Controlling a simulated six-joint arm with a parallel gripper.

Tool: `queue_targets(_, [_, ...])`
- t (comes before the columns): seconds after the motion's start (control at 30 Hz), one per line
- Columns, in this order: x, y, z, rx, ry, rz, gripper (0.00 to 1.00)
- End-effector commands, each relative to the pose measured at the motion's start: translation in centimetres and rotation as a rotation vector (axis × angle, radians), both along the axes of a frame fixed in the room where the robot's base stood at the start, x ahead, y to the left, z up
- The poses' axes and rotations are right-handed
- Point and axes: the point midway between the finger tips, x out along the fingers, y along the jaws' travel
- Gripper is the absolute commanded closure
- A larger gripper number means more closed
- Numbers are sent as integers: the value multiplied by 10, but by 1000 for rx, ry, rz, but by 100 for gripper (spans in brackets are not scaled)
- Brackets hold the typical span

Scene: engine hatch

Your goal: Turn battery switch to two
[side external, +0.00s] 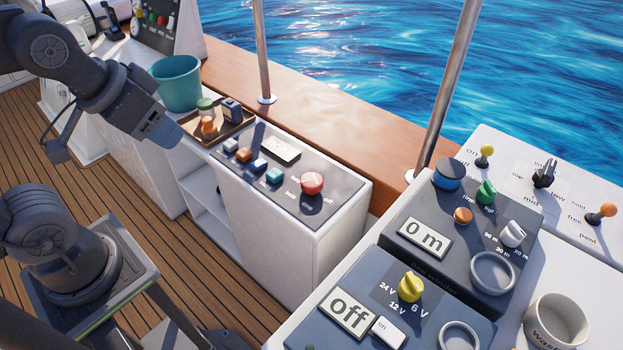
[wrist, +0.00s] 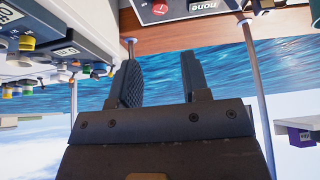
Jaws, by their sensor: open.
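A round red knob (side external: 312,182) sits on a dark panel with small labels around it, too small to read surely. It looks like the battery switch, but I cannot read its setting. A red dial (wrist: 160,9) shows upside down on a dark panel at the top of the wrist view; I cannot tell if it is the same knob. My gripper (side external: 172,136) is up and left of the panel in the side view, apart from everything. The wrist view shows my gripper (wrist: 160,76) with its two fingers apart and nothing between them.
Along the same panel are a white display (side external: 281,149) and several small coloured buttons. A tray (side external: 228,131) with small items and a teal bucket (side external: 178,83) stand near my gripper. Panels with a yellow knob (side external: 410,287) and a green knob (side external: 486,192) are at right. Metal posts (side external: 449,85) rise behind.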

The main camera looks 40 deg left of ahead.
Motion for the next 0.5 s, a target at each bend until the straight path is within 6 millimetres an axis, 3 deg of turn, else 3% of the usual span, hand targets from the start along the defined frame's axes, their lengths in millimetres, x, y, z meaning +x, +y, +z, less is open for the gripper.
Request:
queue_targets(0.17, [7,0,2,-7,12,12,42])
queue_targets(0.27, [25,-1,6,-23,43,43,33])
queue_targets(0.5, [103,-4,4,-83,156,179,12])
